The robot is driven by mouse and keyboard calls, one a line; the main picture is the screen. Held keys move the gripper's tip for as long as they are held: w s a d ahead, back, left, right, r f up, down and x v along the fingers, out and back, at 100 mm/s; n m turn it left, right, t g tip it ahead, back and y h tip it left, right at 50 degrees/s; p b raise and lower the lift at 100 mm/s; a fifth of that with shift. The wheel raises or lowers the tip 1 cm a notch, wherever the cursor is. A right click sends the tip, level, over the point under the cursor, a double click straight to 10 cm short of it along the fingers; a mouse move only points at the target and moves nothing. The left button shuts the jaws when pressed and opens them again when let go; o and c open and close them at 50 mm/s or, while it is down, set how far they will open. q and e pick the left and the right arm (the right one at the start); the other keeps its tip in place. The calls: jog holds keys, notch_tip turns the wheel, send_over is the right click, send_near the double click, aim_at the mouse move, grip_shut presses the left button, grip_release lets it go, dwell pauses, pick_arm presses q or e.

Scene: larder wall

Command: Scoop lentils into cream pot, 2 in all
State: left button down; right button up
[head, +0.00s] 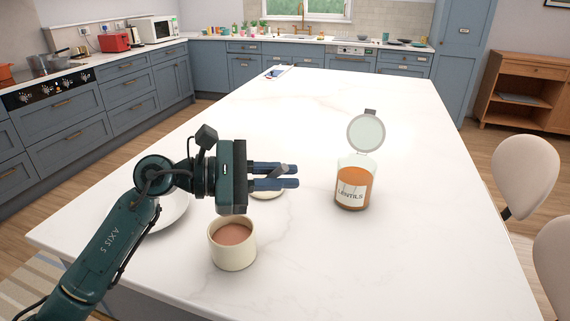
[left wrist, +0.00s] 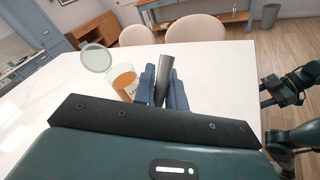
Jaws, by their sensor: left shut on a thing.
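The cream pot (head: 232,257) stands upright near the front of the island, with a brown filling inside. The lentils jar (head: 353,198) stands to its right with its round lid swung open and orange-brown lentils inside; it also shows in the left wrist view (left wrist: 123,80). My left gripper (head: 283,176) is shut on a dark grey handle (left wrist: 164,78), above the counter between pot and jar. I take the handle for the scoop's; its bowl end I cannot make out. Part of my right arm shows at the right of the left wrist view (left wrist: 285,90); its jaws are unclear.
A small cream dish (head: 266,195) lies partly hidden under my left gripper. A white plate (head: 175,212) is behind my left arm. The white island top (head: 420,240) is clear around the jar. Chairs (head: 524,175) stand at the right edge.

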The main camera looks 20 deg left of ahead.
pick_arm(q)
jog(key=w+a+r+n+h+p, duration=0.1)
jog(key=w+a+r+n+p, duration=0.1)
jog(key=w+a+r+n, duration=0.1)
jog(key=shift+w+a+r+n+p, duration=0.15)
jog(key=shift+w+r+n+p, duration=0.35)
jog(key=shift+w+n, duration=0.95)
jog(key=shift+s+r+n, duration=0.15)
jog(key=shift+s+n, duration=0.2)
